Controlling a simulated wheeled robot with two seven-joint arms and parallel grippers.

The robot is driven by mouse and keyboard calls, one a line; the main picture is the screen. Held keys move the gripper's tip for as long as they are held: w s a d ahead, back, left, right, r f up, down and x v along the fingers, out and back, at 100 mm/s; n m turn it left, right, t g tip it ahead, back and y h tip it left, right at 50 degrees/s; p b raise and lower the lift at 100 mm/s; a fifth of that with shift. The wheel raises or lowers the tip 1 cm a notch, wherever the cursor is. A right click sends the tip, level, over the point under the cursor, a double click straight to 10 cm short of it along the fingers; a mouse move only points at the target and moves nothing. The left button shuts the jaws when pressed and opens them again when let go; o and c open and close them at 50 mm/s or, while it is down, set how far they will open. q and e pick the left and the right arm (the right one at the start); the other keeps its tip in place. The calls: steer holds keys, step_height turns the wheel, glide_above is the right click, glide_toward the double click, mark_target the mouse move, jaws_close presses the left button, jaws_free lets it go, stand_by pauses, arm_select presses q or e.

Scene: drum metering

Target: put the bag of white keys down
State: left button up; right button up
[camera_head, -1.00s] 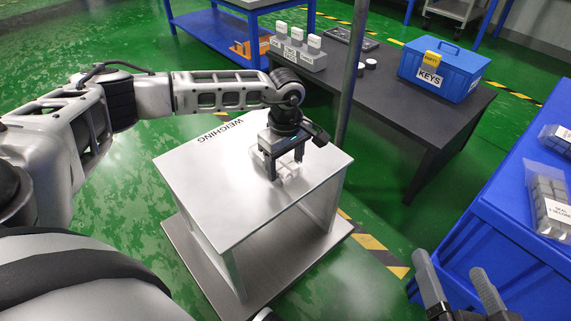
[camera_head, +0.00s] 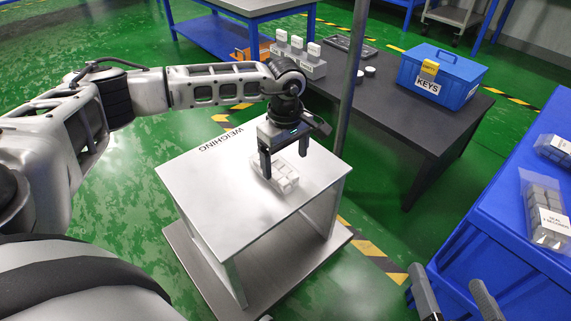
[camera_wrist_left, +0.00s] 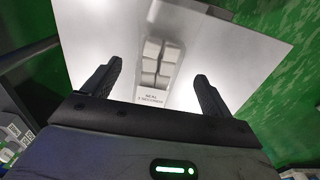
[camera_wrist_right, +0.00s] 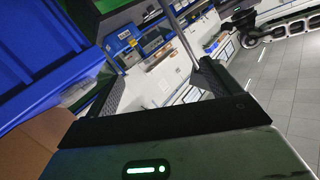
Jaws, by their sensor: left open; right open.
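The bag of white keys (camera_head: 283,178) lies on the light grey weighing table (camera_head: 215,205), near its right side. It also shows in the left wrist view (camera_wrist_left: 160,72), with pale blocks in clear wrap and a printed label at the near end. My left gripper (camera_head: 285,165) is open just above the bag, its fingers apart on either side and clear of it. In the left wrist view the open fingers (camera_wrist_left: 158,85) flank the bag with gaps. My right gripper (camera_head: 455,298) is open and empty at the lower right, beside the blue bench.
A dark table (camera_head: 415,125) behind carries a blue KEYS box (camera_head: 440,75) and a grey holder with white blocks (camera_head: 300,62). A thin post (camera_head: 352,80) stands behind the weighing table. A blue bench (camera_head: 500,215) at right holds bags of grey blocks (camera_head: 543,205). The weighing table's left part is bare.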

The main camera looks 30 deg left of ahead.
arm_select(q)
step_height(320, 180, up, 8)
steer(key=p, duration=0.1)
steer(key=shift+f+p, duration=0.2)
steer(key=shift+p, duration=0.2)
arm_select(e)
steer(key=shift+s+d+f+n+g+h, duration=0.2)
steer(key=shift+d+f+n+g+h, duration=0.1)
steer(key=shift+d+f+n+h, duration=0.25)
steer(key=shift+a+f, duration=0.1)
steer(key=shift+a, duration=0.05)
